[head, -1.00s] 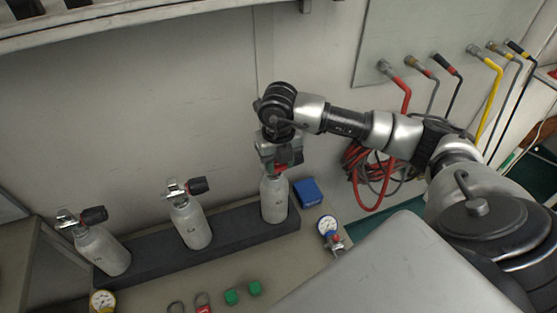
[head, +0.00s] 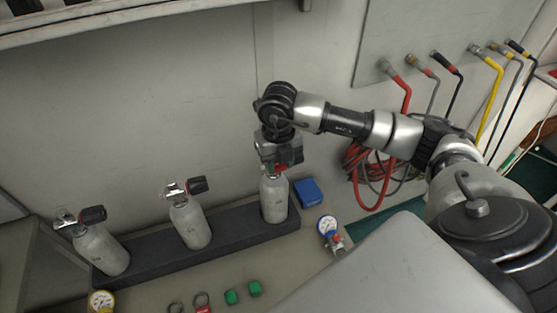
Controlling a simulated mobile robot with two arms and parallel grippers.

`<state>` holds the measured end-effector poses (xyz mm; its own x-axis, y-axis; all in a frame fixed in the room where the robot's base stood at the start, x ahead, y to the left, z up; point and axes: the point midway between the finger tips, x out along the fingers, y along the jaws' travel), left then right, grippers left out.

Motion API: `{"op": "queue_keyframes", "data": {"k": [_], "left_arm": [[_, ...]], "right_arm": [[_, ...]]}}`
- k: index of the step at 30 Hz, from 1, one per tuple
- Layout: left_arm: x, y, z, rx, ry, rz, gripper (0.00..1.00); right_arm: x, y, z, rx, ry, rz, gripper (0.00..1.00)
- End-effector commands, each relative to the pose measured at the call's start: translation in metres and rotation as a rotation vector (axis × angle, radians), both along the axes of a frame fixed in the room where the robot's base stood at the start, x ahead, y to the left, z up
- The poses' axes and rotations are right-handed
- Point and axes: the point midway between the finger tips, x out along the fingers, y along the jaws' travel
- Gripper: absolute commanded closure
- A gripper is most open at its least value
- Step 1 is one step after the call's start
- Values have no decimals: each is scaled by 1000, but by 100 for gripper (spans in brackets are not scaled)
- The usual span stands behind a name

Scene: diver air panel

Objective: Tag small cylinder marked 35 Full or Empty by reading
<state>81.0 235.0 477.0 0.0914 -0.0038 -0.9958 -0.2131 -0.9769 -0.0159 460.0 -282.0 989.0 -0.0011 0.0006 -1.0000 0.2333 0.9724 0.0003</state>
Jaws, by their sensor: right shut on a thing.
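Three small grey cylinders stand in a dark rack (head: 150,262): a left one (head: 101,250), a middle one (head: 189,224) and a right one (head: 274,200). Their markings are too small to read. The left and middle cylinders show metal valves with black knobs. My right gripper (head: 281,165) is shut at the top of the right cylinder, with a small red piece (head: 281,168) at its fingertips by the neck. The gripper hides that cylinder's valve. Whether the red piece hangs on the neck cannot be told. My left gripper is not in view.
A gauge with a blue rim (head: 327,225) lies right of the rack near a blue box (head: 308,192). A yellow gauge (head: 102,301), rings (head: 201,299) with a red piece, and two green pieces (head: 243,293) lie in front. Hoses (head: 398,90) hang at the right.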

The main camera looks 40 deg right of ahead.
Motion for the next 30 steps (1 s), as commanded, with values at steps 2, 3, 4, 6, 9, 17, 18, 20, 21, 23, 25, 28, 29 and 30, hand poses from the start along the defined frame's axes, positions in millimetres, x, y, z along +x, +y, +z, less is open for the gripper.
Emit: {"op": "queue_keyframes", "data": {"k": [2, 3, 4, 6, 9, 17, 18, 20, 21, 23, 25, 28, 29, 30], "left_arm": [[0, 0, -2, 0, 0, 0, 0], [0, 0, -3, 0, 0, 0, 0], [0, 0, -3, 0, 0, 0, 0], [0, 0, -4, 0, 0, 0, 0], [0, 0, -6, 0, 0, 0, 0], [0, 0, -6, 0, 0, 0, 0], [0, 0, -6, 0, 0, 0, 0], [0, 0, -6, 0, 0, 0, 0], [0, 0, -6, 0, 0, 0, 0], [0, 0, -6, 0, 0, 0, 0], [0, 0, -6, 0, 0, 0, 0], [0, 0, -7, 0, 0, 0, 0], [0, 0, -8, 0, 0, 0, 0], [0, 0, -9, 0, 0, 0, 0]], "right_arm": [[0, 0, -2, 0, 0, 0, 86], [0, 0, -3, 0, 0, 0, 86], [0, 0, -3, 0, 0, 0, 86], [0, 0, -4, 0, 0, 0, 86], [0, 0, -6, 0, 0, 0, 86], [0, 0, -6, 0, 0, 0, 40], [0, 0, -6, 0, 0, 0, 34], [0, 0, -6, 0, 0, 0, 33], [0, 0, -6, 0, 0, 0, 33], [0, 0, -6, 0, 0, 0, 33], [0, 0, -6, 0, 0, 0, 33], [0, 0, -4, 0, -1, 0, 33], [1, 0, -1, 1, -2, 0, 33], [1, 0, 3, 0, -4, -1, 33]]}}
